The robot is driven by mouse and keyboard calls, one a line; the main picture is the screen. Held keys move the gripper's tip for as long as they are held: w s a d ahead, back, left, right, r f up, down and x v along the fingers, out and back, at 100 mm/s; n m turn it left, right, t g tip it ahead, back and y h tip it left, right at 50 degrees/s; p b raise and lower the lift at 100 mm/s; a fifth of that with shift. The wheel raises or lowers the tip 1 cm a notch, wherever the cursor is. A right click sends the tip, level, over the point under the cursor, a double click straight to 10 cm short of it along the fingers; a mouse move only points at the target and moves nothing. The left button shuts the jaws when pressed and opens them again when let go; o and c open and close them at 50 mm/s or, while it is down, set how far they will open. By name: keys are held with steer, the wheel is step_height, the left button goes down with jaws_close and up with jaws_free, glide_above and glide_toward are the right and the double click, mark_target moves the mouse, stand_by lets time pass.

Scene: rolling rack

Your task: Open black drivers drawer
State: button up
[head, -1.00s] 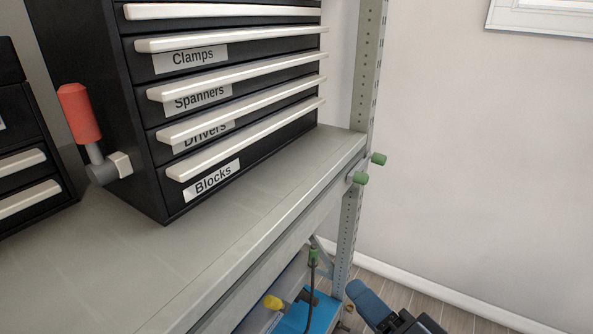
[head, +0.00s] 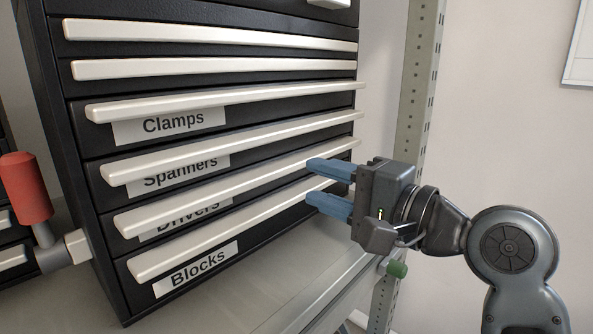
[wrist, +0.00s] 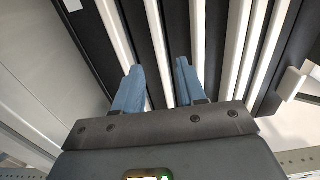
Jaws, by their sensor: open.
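The black drivers drawer (head: 107,229) is the second from the bottom in a black cabinet, marked by a partly hidden "Drivers" label (head: 193,215). Its long white handle (head: 215,190) slants up to the right in the head view. The drawer looks shut. My gripper (head: 311,180) is open and empty at the right part of the lower handles, its blue fingers pointing at the cabinet front. In the wrist view, the drivers handle (wrist: 156,40) runs between the two spread fingers (wrist: 159,68). I cannot tell whether either finger touches it.
The Blocks handle (head: 220,232) lies just below and the Spanners handle (head: 220,147) just above. A red-handled tool (head: 26,188) is at the cabinet's left side. A perforated rack post (head: 421,80) stands right of the cabinet, behind my arm. The grey shelf (head: 225,305) in front is clear.

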mark_target(286, 172)
steer(key=x, duration=0.6)
jaws_close()
stand_by(0.3)
stand_by(0.4)
